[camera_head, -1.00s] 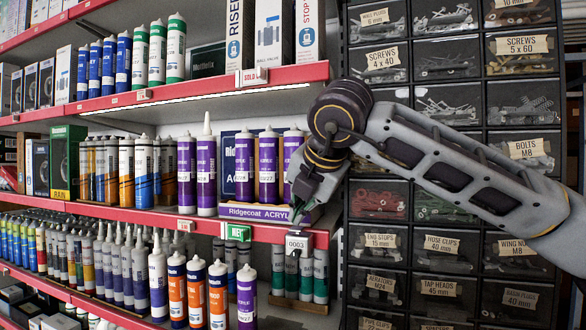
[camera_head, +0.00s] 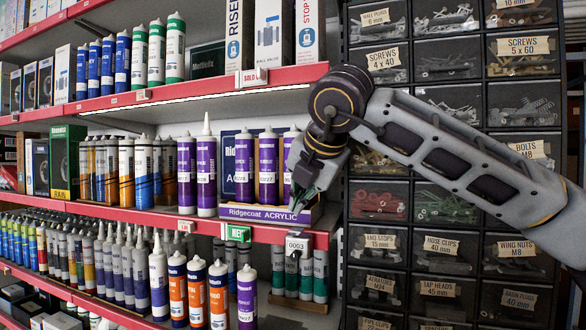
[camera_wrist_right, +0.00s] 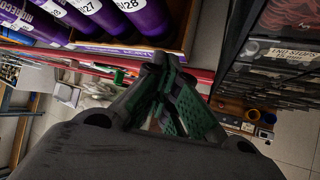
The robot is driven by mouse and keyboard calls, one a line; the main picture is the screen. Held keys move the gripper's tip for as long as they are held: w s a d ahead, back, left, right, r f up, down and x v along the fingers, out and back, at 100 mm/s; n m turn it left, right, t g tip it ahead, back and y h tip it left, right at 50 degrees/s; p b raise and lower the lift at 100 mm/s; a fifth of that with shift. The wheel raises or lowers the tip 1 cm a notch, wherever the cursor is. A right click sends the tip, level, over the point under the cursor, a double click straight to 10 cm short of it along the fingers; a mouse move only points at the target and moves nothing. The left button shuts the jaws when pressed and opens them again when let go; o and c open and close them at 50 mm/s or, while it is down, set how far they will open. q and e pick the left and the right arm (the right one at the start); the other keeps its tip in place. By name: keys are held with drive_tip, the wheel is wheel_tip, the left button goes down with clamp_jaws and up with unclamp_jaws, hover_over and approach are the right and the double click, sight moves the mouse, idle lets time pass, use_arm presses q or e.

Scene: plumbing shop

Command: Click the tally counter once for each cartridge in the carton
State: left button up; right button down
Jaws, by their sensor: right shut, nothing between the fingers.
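The tally counter (camera_head: 297,243) is a small dark device on the red shelf edge, and its display reads 0003. The carton (camera_head: 255,212), marked Ridgecoat Acrylic, stands on the shelf above and left of it. Three purple cartridges (camera_head: 268,170) show in the carton, the right one partly behind my gripper. My right gripper (camera_head: 296,208) is shut and empty, pointing down above the counter with a gap between. In the right wrist view its green-padded fingers (camera_wrist_right: 160,62) meet at the tips; I cannot make out the counter there. My left gripper is not in view.
Two purple cartridges (camera_head: 206,172) stand on the shelf left of the carton. A green price tag (camera_head: 238,233) hangs on the shelf edge left of the counter. Black drawer bins (camera_head: 445,250) stand close on the right. More cartridges (camera_head: 218,290) fill the lower shelf.

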sight(302, 229)
wheel_tip(302, 229, up, 5)
drive_tip(key=shift+f+p, duration=0.1)
drive_tip(key=shift+p, duration=0.85)
idle(0.4)
